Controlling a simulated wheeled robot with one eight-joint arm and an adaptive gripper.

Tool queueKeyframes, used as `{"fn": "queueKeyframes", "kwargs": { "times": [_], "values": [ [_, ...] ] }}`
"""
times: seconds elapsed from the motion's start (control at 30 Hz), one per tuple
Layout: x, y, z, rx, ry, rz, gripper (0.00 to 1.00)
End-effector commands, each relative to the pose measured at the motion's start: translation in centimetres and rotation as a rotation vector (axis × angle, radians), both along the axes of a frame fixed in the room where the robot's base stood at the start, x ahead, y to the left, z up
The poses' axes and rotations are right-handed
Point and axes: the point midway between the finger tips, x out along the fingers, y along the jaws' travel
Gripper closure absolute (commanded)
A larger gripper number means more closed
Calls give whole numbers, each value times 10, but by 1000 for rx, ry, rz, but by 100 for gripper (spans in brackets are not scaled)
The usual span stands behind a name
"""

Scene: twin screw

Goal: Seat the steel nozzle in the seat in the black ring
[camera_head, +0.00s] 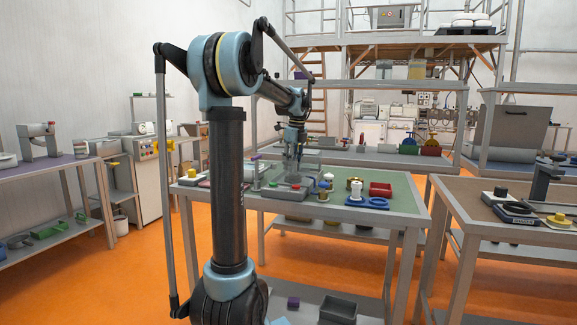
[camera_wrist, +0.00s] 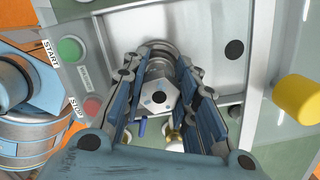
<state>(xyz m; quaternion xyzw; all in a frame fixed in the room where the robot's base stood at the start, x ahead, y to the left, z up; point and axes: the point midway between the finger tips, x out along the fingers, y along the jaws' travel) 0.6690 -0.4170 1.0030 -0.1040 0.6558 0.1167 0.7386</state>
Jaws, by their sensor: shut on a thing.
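My gripper (camera_wrist: 166,62) reaches away from the camera in the wrist view, with its two fingers on either side of the steel nozzle (camera_wrist: 157,93). It is shut on the nozzle, whose hexagonal end faces the camera. The nozzle's far end lies by round steel steps, and I cannot tell whether it touches them. In the head view my gripper (camera_head: 293,150) is small, above a grey machine (camera_head: 287,191) with a clear guard on the green-topped table. The seat is not clear in either view. A dark ring (camera_head: 521,208) lies on the right table; I cannot tell whether it is the task's ring.
A green START button (camera_wrist: 69,49) and a red STOP button (camera_wrist: 92,107) are left of the fingers. A yellow knob (camera_wrist: 297,97) stands at right. A red tray (camera_head: 381,189), blue holder (camera_head: 367,202) and white bottle (camera_head: 357,189) stand right of the machine.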

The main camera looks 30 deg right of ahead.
Motion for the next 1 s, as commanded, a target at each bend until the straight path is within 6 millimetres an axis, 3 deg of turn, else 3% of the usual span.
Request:
{"fn": "queueKeyframes", "kwargs": {
  "times": [1.0],
  "values": [
    [0, 0, -11, 0, 0, 0, 100]
  ]
}}
